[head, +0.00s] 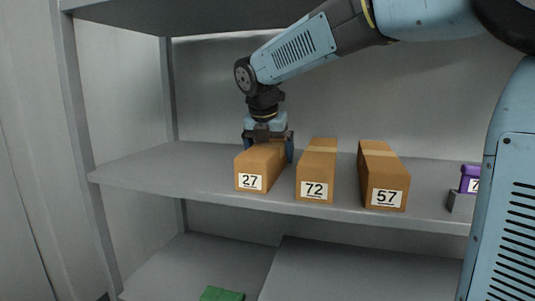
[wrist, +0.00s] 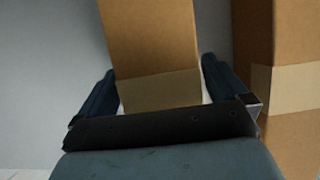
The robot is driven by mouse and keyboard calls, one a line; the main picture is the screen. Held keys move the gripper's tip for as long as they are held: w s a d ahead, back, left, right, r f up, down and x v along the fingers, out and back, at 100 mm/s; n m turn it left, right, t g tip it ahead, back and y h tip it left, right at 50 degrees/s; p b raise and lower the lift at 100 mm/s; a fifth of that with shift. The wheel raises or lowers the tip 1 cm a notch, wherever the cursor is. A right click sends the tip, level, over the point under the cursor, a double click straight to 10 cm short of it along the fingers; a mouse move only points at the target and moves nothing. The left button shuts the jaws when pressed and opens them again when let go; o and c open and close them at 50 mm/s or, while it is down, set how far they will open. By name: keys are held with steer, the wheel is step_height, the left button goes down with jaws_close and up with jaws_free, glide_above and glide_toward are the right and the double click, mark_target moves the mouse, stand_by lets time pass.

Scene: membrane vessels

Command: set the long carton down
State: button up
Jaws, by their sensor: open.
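A long brown carton labelled 27 (head: 259,165) rests on the grey shelf (head: 205,178), its label end near the front edge. My gripper (head: 268,150) is over its rear part, pointing down, with one finger on each side. In the wrist view the same carton (wrist: 155,45) lies between the two dark fingers of my gripper (wrist: 160,95). The fingers are open, with narrow gaps to the carton's sides. The carton's rear end is partly hidden by my gripper in the head view.
Carton 72 (head: 317,170) stands just right of carton 27, and shows close to the right finger in the wrist view (wrist: 252,40). Carton 57 (head: 382,175) is further right. A purple item (head: 469,177) sits at the far right. A green object (head: 221,294) lies on the lower shelf. The shelf's left part is clear.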

mark_target(269, 144)
steer(key=v, duration=0.7)
steer(key=shift+r, duration=0.15)
stand_by(0.3)
